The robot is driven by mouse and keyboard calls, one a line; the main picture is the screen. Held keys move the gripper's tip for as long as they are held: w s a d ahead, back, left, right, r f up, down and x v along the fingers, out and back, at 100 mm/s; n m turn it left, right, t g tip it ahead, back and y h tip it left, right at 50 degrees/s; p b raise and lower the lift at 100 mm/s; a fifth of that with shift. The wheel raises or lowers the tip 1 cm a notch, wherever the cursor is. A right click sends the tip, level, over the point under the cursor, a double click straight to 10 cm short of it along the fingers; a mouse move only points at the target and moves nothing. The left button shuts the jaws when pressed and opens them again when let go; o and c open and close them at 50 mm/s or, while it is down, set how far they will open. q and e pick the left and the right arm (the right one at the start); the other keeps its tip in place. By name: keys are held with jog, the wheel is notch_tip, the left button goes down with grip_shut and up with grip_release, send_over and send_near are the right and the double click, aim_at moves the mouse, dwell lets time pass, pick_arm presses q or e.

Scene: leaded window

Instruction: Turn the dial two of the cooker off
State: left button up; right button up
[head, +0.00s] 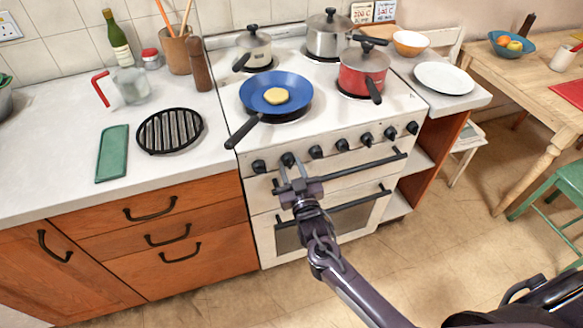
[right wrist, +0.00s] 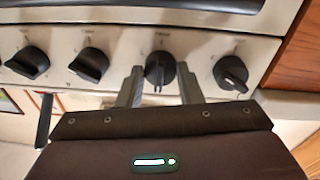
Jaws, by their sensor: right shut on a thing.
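The white cooker (head: 262,185) stands in the middle of the head view with a row of black dials along its front. Dial two (head: 288,159), second from the left, has my right gripper (head: 290,167) at it. In the right wrist view dial two (right wrist: 160,66) sits between the two fingers of my right gripper (right wrist: 160,76), which is shut on it. Its grip bar stands about upright in that view. The neighbouring dial (right wrist: 230,73) at the right and the dial (right wrist: 90,65) at the left are clear of the fingers. My left gripper is out of view.
A blue pan (head: 298,85) with food in it, a red pot (head: 350,80) and steel pots stand on the hob. The pan's handle reaches over the front left edge. The oven handle (head: 350,171) runs just below the dials. The floor in front is clear.

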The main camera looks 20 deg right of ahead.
jog(key=shift+n, duration=0.6)
jog(key=o, duration=1)
jog(key=shift+c, duration=0.2)
jog(key=s, duration=0.7)
jog(key=shift+s+f+b, duration=0.35)
jog(key=shift+s+b, duration=0.05)
